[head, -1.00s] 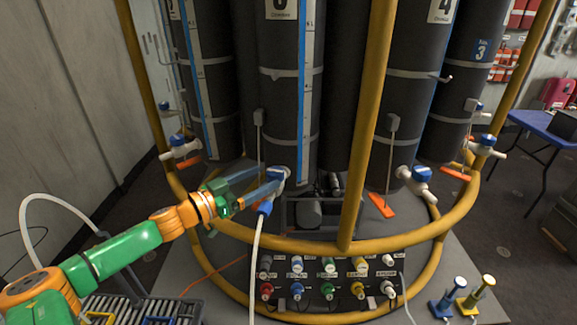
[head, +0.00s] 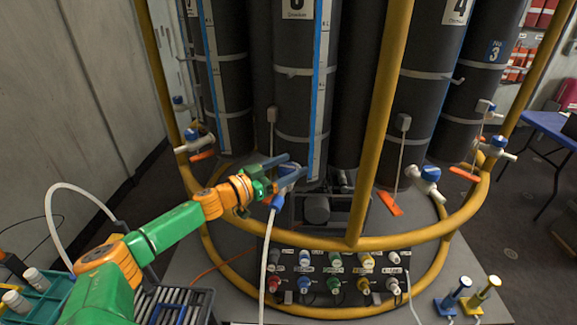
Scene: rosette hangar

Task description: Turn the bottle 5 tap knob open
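Bottle 5 (head: 293,85) is the dark cylinder at the centre, its number label partly cut off at the top. Its tap (head: 290,170) sticks out near the bottle's base, with a white body and a blue knob partly hidden by my fingers. A white hose (head: 266,250) hangs from the tap by a blue connector (head: 278,200). My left gripper (head: 293,168) reaches in from the left with its two blue fingers apart, one on each side of the tap knob. I cannot tell whether they touch it. My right gripper is out of view.
A yellow tubular frame (head: 388,120) rings the bottles, with an upright just right of the tap. Other taps (head: 427,180) sit on neighbouring bottles. A panel of coloured connectors (head: 335,275) stands below. A rack (head: 170,305) is at lower left.

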